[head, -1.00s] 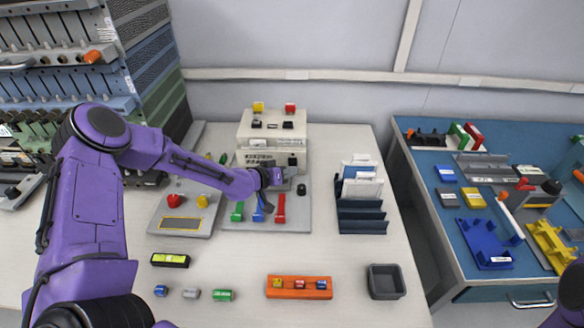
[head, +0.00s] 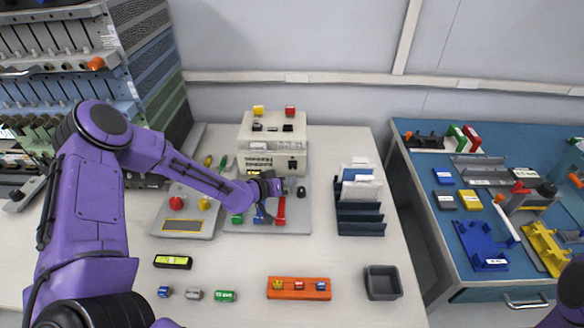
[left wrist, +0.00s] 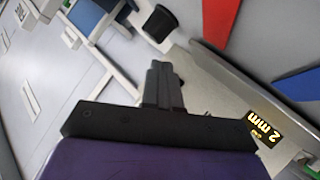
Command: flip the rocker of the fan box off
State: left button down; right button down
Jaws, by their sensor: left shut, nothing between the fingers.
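A beige box (head: 245,131) stands at the back of the table, with small dark rocker-like parts (head: 287,128) and yellow and red pieces on top. No label naming it as the fan box is readable. My left gripper (head: 277,188) is in front of this box, above a grey panel with green, blue and red levers. In the left wrist view the fingers (left wrist: 163,85) are together and empty. A black knob (left wrist: 160,23) shows just beyond them, apart from the tips. My arm and gripper hide part of the panel. My right gripper is out of view.
The red lever (head: 281,211) is close beside the left gripper. A dark blue rack (head: 360,218) with cards stands to the right. A grey bin (head: 383,283) and an orange block (head: 299,294) are at the front. Table between panel and orange block is clear.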

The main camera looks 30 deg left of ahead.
pick_arm(q)
jog(key=shift+s+d+r+p, duration=0.15)
jog(key=shift+s+d+p, duration=0.2)
jog(key=shift+s, duration=0.4)
jog(key=shift+s+d+r+p, duration=0.1)
jog(key=shift+s+d+p, duration=0.2)
jog(key=shift+s, duration=0.4)
